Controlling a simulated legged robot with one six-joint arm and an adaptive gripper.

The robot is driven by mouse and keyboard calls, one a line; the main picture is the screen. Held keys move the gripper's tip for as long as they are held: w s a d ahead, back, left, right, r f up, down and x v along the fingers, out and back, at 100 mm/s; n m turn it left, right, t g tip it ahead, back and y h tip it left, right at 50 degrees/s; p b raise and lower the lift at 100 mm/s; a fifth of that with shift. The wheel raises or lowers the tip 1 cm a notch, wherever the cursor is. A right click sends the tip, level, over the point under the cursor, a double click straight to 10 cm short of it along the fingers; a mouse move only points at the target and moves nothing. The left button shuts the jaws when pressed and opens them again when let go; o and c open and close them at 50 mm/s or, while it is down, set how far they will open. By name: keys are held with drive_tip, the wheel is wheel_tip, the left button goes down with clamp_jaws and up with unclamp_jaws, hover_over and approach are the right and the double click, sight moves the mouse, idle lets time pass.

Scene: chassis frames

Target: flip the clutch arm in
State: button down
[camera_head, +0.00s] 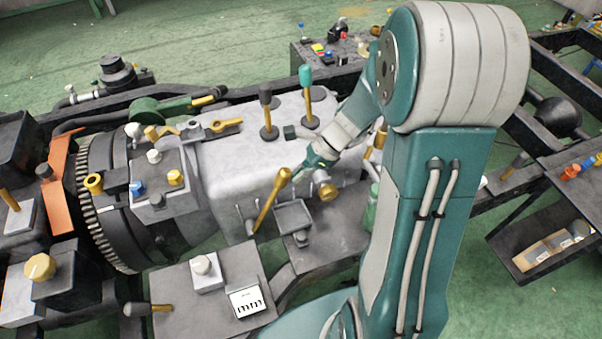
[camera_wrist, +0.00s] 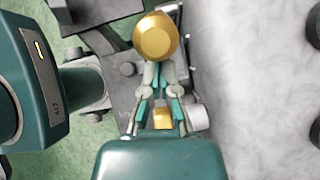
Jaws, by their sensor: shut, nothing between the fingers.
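The likely clutch arm is a golden lever (camera_head: 270,203) on the near side of the grey gearbox housing (camera_head: 228,165). It tilts up and to the right. My gripper (camera_head: 298,172) is just right of the lever's knobbed top end, with its fingers pointing down and left. In the wrist view the rounded golden knob (camera_wrist: 155,37) lies just beyond the tips of my gripper (camera_wrist: 157,72). The fingers are shut and hold nothing. I cannot tell whether they touch the knob.
Black-knobbed (camera_head: 265,97) and green-knobbed (camera_head: 306,78) levers stand on top of the housing. A small grey tray-like pedal (camera_head: 294,217) is right of the golden lever. A brass round fitting (camera_head: 326,190) sits close below my wrist. A flat plate with a gauge (camera_head: 246,301) lies in front.

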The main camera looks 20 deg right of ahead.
drive_tip(key=shift+a+r, duration=0.1)
drive_tip(key=shift+a, duration=0.05)
drive_tip(key=shift+a+r+h, duration=0.3)
drive_tip(key=shift+a, duration=0.25)
drive_tip(key=shift+a+r+h, duration=0.3)
drive_tip(key=shift+a, duration=0.2)
drive_tip(key=a+r+h, duration=0.2)
drive_tip(key=a, duration=0.9)
drive_tip(key=shift+a+r+h, duration=0.2)
drive_tip(key=shift+r+h, duration=0.1)
drive_tip(key=shift+a, duration=0.15)
drive_tip(key=shift+r, duration=0.1)
